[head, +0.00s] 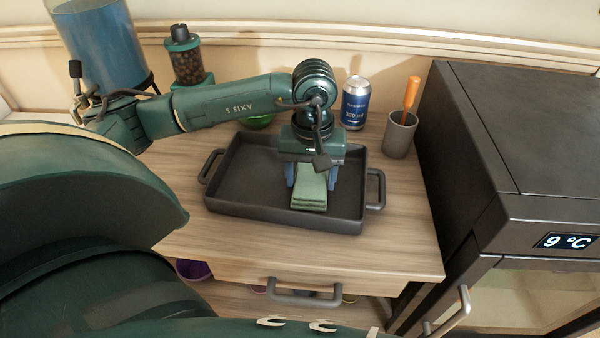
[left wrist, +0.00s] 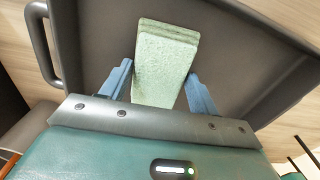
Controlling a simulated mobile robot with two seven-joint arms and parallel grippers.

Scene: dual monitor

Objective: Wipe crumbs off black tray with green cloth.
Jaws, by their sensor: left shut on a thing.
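The black tray (head: 240,183) lies on the wooden counter, with a handle at each end. The folded green cloth (head: 309,190) is inside it, toward the right half. My left gripper (head: 311,178) points down over the tray with its blue fingers on either side of the cloth, shut on it. In the left wrist view the cloth (left wrist: 165,62) stands out between the two fingers (left wrist: 158,92), above the tray floor (left wrist: 100,30). I cannot tell whether the cloth touches the tray floor. No crumbs can be made out. My right gripper is not in view.
Behind the tray stand a blue can (head: 355,103), a grey cup (head: 399,136) with an orange-handled tool, a jar (head: 187,62) and a partly hidden green item (head: 259,121). A dark cooler (head: 500,140) stands close on the right. The counter front (head: 290,245) is clear.

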